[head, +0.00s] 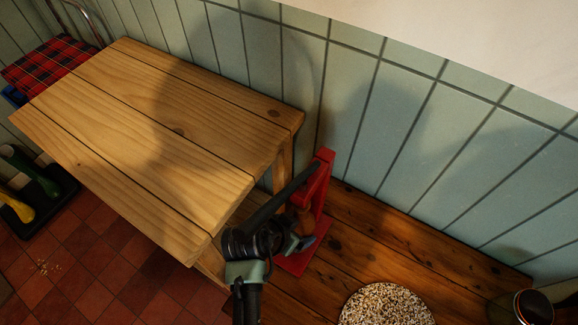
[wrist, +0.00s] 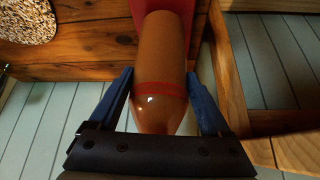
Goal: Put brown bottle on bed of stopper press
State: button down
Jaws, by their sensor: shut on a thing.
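The brown bottle (wrist: 163,50), with a thin red band around it, fills the middle of the wrist view. My gripper (wrist: 160,75) is shut on it, one blue finger along each side. In the head view the bottle (head: 301,221) is a small brown patch, partly hidden by my gripper (head: 304,243). The red stopper press (head: 321,190) stands on the dark wooden surface close to the wall, its lever reaching toward the lower left. Its red base (head: 293,264) shows below my gripper. I cannot tell whether the bottle touches the bed.
A raised pine shelf (head: 150,120) stands left of the press, its edge and post close to my arm. A round speckled mat (head: 385,305) lies at lower right, and a jar (head: 532,306) stands farther right. Bare dark planks (head: 385,240) lie between press and jar.

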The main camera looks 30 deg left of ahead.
jog(key=shift+f, duration=0.65)
jog(key=shift+f, duration=0.15)
grip_release()
jog(key=shift+s, duration=0.1)
jog(key=p+v, duration=0.1)
jog(key=v, duration=1.1)
